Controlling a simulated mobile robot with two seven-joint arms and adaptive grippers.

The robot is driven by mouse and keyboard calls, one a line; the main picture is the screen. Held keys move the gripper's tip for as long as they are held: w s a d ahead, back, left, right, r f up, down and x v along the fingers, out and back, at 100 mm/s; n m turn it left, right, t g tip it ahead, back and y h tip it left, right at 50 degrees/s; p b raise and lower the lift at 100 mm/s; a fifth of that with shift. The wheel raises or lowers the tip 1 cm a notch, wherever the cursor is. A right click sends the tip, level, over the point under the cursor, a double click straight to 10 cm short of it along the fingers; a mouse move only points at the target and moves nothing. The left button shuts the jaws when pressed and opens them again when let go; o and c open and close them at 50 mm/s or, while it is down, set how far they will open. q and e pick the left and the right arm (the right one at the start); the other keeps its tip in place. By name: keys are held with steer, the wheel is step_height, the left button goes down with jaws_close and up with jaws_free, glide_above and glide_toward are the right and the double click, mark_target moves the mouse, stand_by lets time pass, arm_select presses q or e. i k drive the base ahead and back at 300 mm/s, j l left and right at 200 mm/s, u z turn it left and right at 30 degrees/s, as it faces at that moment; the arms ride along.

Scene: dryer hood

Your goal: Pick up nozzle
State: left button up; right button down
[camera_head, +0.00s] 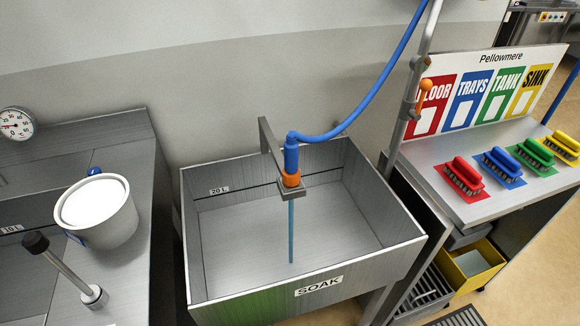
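The nozzle (291,158) is blue with an orange collar (291,180) at its lower end. It hangs upright in a grey bracket (268,140) over the sink marked SOAK (400,243). A blue hose (365,103) runs from its top up to the right, toward a metal pipe. A thin blue line (291,230) runs straight down from under the nozzle to the sink floor; I cannot tell whether it is water or a rod. Neither of my grippers is in view.
A white bucket (113,228) and a lever with a black knob (68,270) are on the left counter. The metal pipe (412,95) with an orange handle rises behind the sink's right side. Several coloured brushes (465,176) lie on the right shelf. The sink looks otherwise empty.

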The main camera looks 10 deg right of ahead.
mark_target(291, 147)
steer(key=z, duration=1.6)
steer(key=k+j+z, duration=0.1)
steer(key=k, duration=0.35)
steer(key=k+j, duration=0.3)
steer(key=k+j+z, duration=0.15)
steer(key=k, duration=0.4)
